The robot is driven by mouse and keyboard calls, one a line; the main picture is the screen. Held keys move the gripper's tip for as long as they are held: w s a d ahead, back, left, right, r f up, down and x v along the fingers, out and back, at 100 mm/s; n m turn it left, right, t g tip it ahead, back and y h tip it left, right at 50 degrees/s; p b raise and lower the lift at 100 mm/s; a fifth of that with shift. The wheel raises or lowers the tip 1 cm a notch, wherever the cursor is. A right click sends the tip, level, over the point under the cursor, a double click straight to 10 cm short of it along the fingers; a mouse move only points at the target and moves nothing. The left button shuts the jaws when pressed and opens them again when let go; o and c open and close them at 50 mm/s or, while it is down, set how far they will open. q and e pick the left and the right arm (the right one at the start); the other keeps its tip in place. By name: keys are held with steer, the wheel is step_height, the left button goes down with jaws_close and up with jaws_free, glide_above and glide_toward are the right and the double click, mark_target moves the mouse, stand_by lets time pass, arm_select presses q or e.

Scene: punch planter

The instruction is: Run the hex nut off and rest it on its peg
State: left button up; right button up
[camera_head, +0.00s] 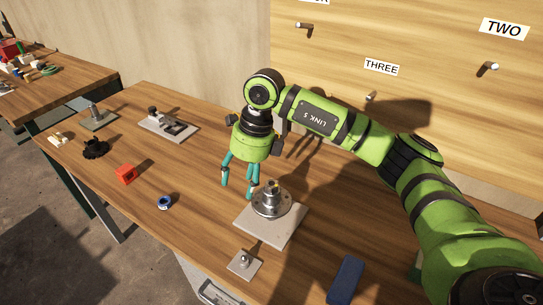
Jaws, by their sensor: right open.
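A round metal flanged fitting (271,205) stands on a pale square plate (270,233) on the wooden bench. A small brass-coloured piece (273,187) sits on top of it, too small to tell whether it is the hex nut. A smaller plate (236,268) with a short upright metal peg (245,259) lies in front of it. My right gripper (238,190) is open, its teal fingers pointing down, just left of and behind the fitting. Nothing shows between the fingers. My left gripper is out of view.
A blue block (345,280) lies at the front right. A blue ring (164,202), red block (125,175), black knob (95,148) and clamp-like fixture (168,125) are on the left. Wall hooks (488,69) stick out under labels. Bare bench (200,175) lies left of my gripper.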

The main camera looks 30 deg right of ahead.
mark_target(272, 184)
steer(key=d+h, duration=0.1)
steer(key=d, duration=0.1)
steer(key=d+r+h, duration=0.1)
steer(key=d, duration=0.2)
steer(key=d+m+h, duration=0.1)
steer(key=d, duration=0.1)
steer(key=shift+w+d+r, duration=0.25)
steer(key=shift+w+r, duration=0.1)
steer(key=shift+w, duration=0.05)
steer(key=shift+d+f, duration=0.15)
steer(key=shift+d, duration=0.05)
step_height(272, 184, down, 6)
steer(key=shift+s+r+p, duration=0.1)
steer(key=shift+r+p, duration=0.15)
steer(key=shift+p, duration=0.9)
steer(key=shift+f, duration=0.55)
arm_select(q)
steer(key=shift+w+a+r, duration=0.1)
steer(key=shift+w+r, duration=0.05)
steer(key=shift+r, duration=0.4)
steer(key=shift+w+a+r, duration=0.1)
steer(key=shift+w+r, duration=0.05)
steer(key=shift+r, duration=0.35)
arm_select(e)
steer(key=shift+a, duration=0.1)
